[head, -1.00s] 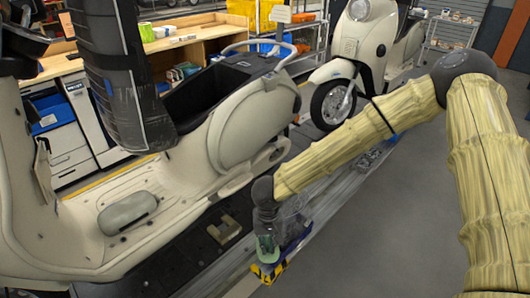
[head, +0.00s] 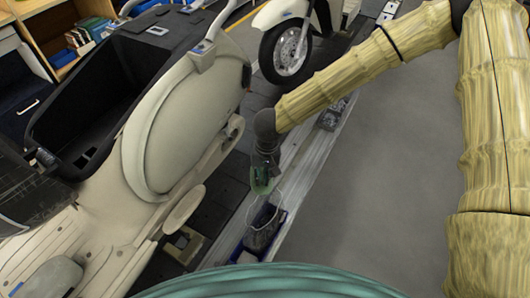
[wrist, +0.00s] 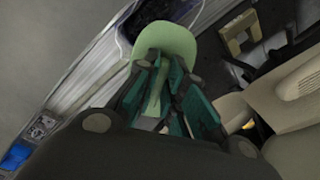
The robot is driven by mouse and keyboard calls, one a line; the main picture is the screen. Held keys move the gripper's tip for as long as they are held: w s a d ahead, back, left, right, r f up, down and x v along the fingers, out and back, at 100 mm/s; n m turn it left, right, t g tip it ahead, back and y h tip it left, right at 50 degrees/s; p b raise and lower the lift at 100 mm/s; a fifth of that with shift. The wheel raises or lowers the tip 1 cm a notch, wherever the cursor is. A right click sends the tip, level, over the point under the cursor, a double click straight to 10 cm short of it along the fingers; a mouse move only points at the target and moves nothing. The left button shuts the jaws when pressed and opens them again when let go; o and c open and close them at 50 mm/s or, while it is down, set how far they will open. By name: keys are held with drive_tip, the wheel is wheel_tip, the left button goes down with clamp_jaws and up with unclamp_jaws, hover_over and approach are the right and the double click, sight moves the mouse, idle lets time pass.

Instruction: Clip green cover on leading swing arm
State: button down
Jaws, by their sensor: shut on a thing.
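My gripper (head: 261,182) hangs low over the conveyor's edge, to the right of the nearest cream scooter (head: 180,130). In the wrist view my gripper (wrist: 168,75) has its teal fingers closed around a pale green cover (wrist: 166,42). The cover's rounded end sticks out beyond the fingertips; the rest is partly hidden between them. In the head view only a small green patch shows at the fingers. The cover is apart from the scooter. I cannot clearly make out the swing arm under the scooter's body panel.
A blue bin (head: 260,236) with dark contents and a thin wire handle stands just below my gripper. A tan bracket (head: 184,246) sits on the dark slats beside the scooter. Another scooter's front wheel (head: 287,50) is farther back. Grey floor at right is clear.

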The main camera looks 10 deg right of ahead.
sight(254, 181)
drive_tip(key=a+f+y+b, duration=0.1)
drive_tip(key=f+b, duration=0.1)
drive_tip(key=a+f+y+b, duration=0.1)
drive_tip(key=a+f+b, duration=0.1)
drive_tip(key=shift+a+m+t+y+b, duration=0.15)
drive_tip(key=shift+m+t+y+b, duration=0.15)
drive_tip(key=shift+t+b, duration=0.1)
drive_tip(key=w+a+f+m+t+y+b, duration=0.25)
drive_tip(key=w+f+t+y+b, duration=0.3)
drive_tip(key=w+y+b, duration=0.65)
drive_tip(key=w+d+m+t+h+b, duration=0.1)
drive_tip(key=w+d+m+t+b, duration=0.35)
drive_tip(key=b, duration=0.45)
drive_tip(key=shift+n, duration=0.4)
drive_tip(key=b+x, duration=0.1)
drive_tip(key=x, duration=0.1)
drive_tip(key=b+x, duration=0.2)
drive_tip(key=x, duration=0.1)
drive_tip(key=shift+w+a+f+b, duration=0.25)
drive_tip(key=shift+a+f+b, duration=0.05)
drive_tip(key=shift+b, duration=0.1)
drive_tip(key=shift+p+x, duration=0.55)
drive_tip(key=shift+x, duration=0.95)
idle(0.8)
